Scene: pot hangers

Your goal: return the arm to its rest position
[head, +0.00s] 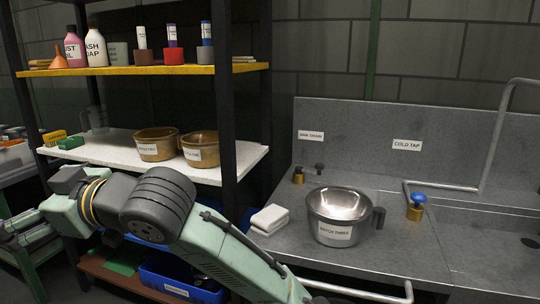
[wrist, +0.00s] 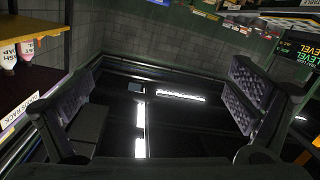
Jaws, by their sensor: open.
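My arm (head: 160,205) crosses the lower left of the head view, in front of the shelf rack and the sink counter's left end. My gripper (wrist: 158,100) shows in the wrist view with its two dark, textured finger pads wide apart. Nothing is held between them; dark surfaces with bright light strips show beyond. I cannot make out the gripper in the head view. A metal pot (head: 333,232) with a white label and dark handle stands upright on the counter, apart from my arm.
Two labelled brass-coloured pots (head: 157,152) (head: 201,158) stand on the white middle shelf (head: 110,150). Bottles (head: 96,48) and small containers line the yellow shelf (head: 140,71) above. A white folded cloth (head: 270,219) and a blue-topped tap (head: 416,208) are on the counter (head: 395,262). A blue bin (head: 175,277) sits low.

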